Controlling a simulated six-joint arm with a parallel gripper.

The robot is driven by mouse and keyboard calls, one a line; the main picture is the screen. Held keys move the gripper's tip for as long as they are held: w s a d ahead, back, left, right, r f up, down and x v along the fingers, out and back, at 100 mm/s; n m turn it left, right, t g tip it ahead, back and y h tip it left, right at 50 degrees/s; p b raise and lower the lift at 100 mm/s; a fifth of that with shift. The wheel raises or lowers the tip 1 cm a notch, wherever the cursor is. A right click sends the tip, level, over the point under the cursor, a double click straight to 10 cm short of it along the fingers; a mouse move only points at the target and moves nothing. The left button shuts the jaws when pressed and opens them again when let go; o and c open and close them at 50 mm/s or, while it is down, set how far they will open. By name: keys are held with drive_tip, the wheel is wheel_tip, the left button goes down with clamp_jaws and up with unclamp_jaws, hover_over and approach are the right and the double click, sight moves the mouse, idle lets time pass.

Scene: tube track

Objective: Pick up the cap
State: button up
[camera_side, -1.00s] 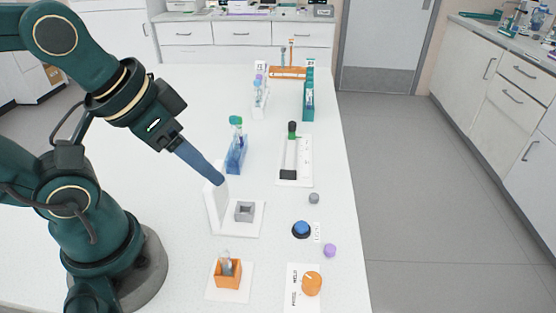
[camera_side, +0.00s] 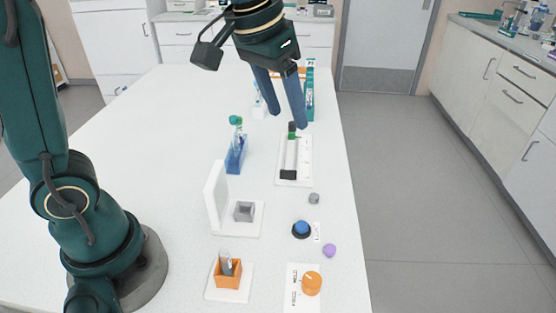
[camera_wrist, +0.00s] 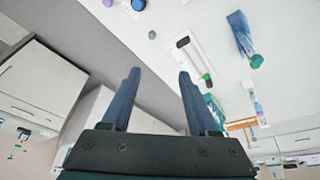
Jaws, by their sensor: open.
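The pictures do not settle which item is the cap. A small purple cap-like piece (camera_side: 329,250) lies at the table's right side, and shows at the top edge of the wrist view (camera_wrist: 107,3). A small grey piece (camera_side: 314,198) lies farther back, also in the wrist view (camera_wrist: 152,35). A green cap (camera_side: 236,120) tops a tube in the blue rack (camera_side: 236,158). Another green piece (camera_side: 292,126) is at the far end of the white track plate (camera_side: 307,165). My gripper (camera_side: 288,119) is open and empty, in the air near that far end; the wrist view shows both fingers apart (camera_wrist: 160,73).
A blue button (camera_side: 301,229) and an orange knob (camera_side: 312,283) sit at the right front. A white stand (camera_side: 217,195) with a grey holder (camera_side: 244,210) and an orange holder (camera_side: 228,277) stand nearer. Tube racks stand at the back. The table's left half is clear.

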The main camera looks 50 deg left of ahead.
drive_tip(key=g, duration=0.2)
hover_over(314, 196)
wheel_tip(314, 196, down, 8)
drive_tip(key=shift+g, duration=0.9)
wheel_tip(314, 196, down, 12)
drive_tip(key=shift+r, duration=0.25)
clamp_jaws()
